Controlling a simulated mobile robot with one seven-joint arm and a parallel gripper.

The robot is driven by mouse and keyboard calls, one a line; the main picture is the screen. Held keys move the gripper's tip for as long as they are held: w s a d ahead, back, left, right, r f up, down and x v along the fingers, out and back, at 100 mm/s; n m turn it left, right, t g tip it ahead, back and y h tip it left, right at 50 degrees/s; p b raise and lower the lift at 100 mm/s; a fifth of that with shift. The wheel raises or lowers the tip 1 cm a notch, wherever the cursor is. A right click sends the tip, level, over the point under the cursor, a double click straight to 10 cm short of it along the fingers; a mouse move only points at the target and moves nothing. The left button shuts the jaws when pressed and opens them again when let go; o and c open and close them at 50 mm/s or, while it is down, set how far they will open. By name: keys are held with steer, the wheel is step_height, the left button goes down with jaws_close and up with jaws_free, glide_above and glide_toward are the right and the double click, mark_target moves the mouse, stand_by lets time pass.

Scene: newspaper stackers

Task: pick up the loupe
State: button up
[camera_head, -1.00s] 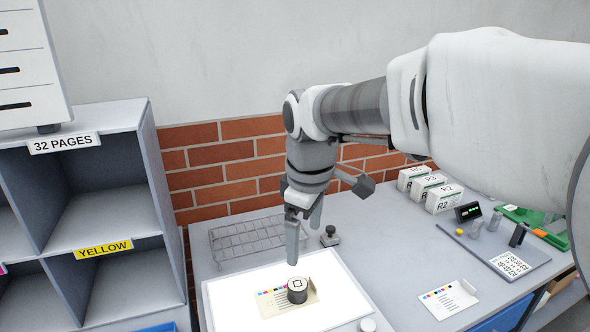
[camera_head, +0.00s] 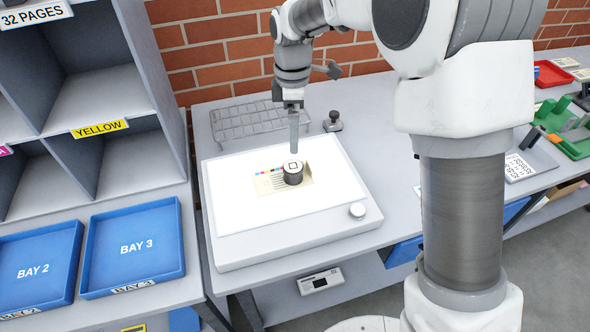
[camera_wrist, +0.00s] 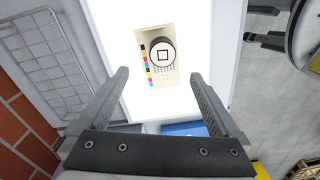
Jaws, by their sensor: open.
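The loupe (camera_head: 293,172) is a short dark cylinder with a white top marked with a black square. It stands upright on a small beige card with colour patches (camera_head: 268,184), which lies on the lit white light table (camera_head: 235,215). In the wrist view the loupe (camera_wrist: 162,54) shows beyond the fingertips, slightly right of the midline. My gripper (camera_head: 294,148) points down just above and behind the loupe in the head view. In the wrist view my gripper (camera_wrist: 158,76) has its two fingers wide apart with nothing between them.
A wire rack (camera_head: 248,122) and a dark knobbed stand (camera_head: 332,121) sit behind the light table. Blue bay trays (camera_head: 135,247) and grey shelves (camera_head: 95,90) are at left. Green and red items lie far right.

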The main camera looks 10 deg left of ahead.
mark_target(294, 166)
step_height(294, 166, down, 7)
steer(key=shift+s+f, duration=0.1)
steer(key=shift+s+d+f, duration=0.1)
steer(key=shift+s+f, duration=0.05)
steer(key=shift+f, duration=1.2)
steer(key=shift+s+f, duration=0.15)
steer(key=shift+f, duration=1.15)
steer(key=shift+r, duration=0.1)
jaws_close()
